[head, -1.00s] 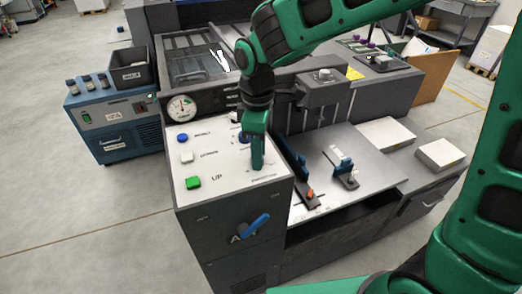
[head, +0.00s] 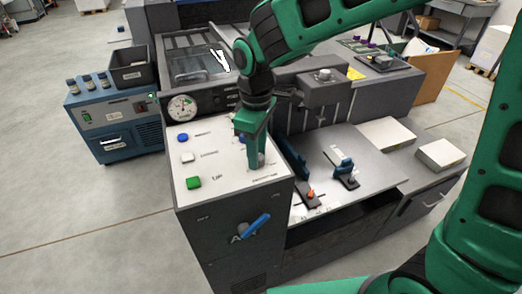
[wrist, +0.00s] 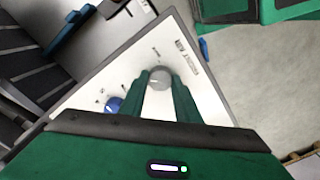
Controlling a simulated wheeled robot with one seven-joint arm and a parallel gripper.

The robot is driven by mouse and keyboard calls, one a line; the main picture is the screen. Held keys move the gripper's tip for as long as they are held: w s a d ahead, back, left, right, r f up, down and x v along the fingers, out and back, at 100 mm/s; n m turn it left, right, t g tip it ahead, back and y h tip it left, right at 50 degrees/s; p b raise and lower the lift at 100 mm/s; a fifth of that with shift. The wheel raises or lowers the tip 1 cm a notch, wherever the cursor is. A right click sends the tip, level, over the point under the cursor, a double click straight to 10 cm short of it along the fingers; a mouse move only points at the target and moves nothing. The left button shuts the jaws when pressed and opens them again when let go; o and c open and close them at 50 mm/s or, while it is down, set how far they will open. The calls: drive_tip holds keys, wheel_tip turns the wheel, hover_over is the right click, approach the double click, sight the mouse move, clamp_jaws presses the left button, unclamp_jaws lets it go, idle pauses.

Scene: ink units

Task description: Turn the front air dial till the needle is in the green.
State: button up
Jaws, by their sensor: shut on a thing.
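My gripper (head: 250,160) reaches down onto the white top panel and is shut on a grey round dial (wrist: 158,78). In the wrist view its two green fingers stand on either side of the dial, which has a pale pointer mark. In the head view the fingers mostly hide this dial. A blue dial (wrist: 113,104) sits beside it on the panel, clear of the fingers. The round pressure gauge (head: 182,107), with a white face, is behind the panel at its far left. Its needle is too small to read surely against the coloured zone.
The white panel (head: 215,155) also bears blue, white and green buttons (head: 193,182) at its left. A blue lever (head: 256,225) is on the cabinet front. To the right, a grey shelf holds clamps (head: 343,165) and paper stacks (head: 387,133).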

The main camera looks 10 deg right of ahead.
drive_tip(key=m, duration=0.1)
drive_tip(key=w+m, duration=0.1)
drive_tip(key=m, duration=0.1)
drive_tip(key=shift+d+r+m, duration=0.15)
drive_tip(key=shift+d+m, duration=0.05)
drive_tip(key=shift+m, duration=0.1)
drive_tip(key=shift+s+m, duration=0.1)
drive_tip(key=shift+m, duration=1.5)
drive_tip(key=shift+s+d, duration=0.1)
drive_tip(key=o, duration=1)
drive_tip(key=shift+o, duration=0.2)
drive_tip(key=shift+s, duration=0.1)
